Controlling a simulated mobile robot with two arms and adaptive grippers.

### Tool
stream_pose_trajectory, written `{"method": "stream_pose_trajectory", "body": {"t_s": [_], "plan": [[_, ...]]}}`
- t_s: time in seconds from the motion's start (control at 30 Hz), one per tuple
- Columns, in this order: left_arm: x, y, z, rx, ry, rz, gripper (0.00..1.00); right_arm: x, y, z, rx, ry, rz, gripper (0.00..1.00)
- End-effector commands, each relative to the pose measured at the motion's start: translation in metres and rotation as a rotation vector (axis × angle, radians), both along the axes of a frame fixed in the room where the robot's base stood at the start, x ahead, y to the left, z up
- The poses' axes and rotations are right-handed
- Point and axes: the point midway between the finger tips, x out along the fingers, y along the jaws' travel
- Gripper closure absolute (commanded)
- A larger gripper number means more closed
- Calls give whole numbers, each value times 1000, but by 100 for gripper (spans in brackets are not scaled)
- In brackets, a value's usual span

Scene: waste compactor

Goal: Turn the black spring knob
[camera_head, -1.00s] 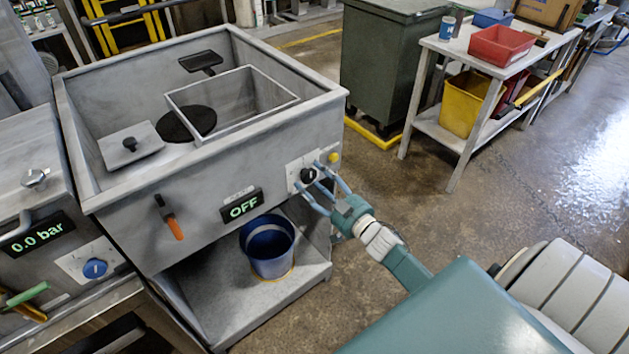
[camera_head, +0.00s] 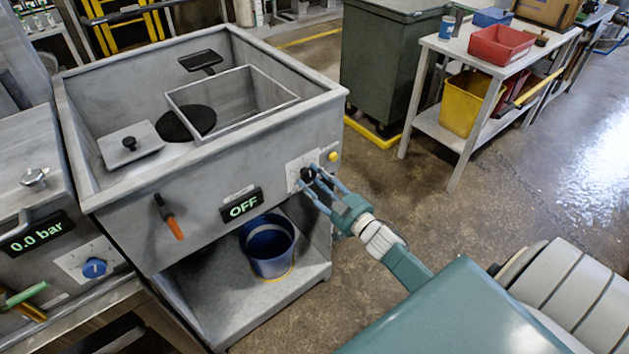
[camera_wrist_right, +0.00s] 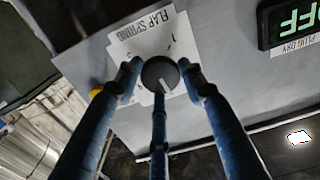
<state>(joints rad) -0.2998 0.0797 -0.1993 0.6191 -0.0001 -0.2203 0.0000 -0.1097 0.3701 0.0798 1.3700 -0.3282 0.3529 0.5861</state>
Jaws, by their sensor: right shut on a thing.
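The black spring knob (camera_head: 306,174) sits on a white plate on the front of the grey metal cabinet (camera_head: 180,200), near its right corner. My right gripper (camera_head: 309,176) reaches it from the front right, its blue fingers around the knob. In the right wrist view the round knob (camera_wrist_right: 160,74) sits between the fingertips of my right gripper (camera_wrist_right: 160,68), shut on it; a third finger comes up from below. The knob's white pointer line points down in that view. The plate (camera_wrist_right: 145,42) reads "FLAP SPRING". My left gripper is not in view.
A yellow button (camera_head: 334,156) is just right of the knob plate. A display (camera_head: 241,205) reads "OFF", and an orange-handled lever (camera_head: 170,218) hangs further left. A blue bucket (camera_head: 268,248) stands on the lower shelf. The floor to the right is open.

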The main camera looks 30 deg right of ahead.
Motion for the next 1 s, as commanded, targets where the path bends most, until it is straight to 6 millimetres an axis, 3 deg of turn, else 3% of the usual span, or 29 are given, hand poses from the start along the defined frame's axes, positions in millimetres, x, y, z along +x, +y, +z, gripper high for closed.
{"method": "stream_pose_trajectory", "body": {"t_s": [1.0], "plan": [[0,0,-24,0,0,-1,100,-2,-3,-8,-882,-54,-1,86]]}}
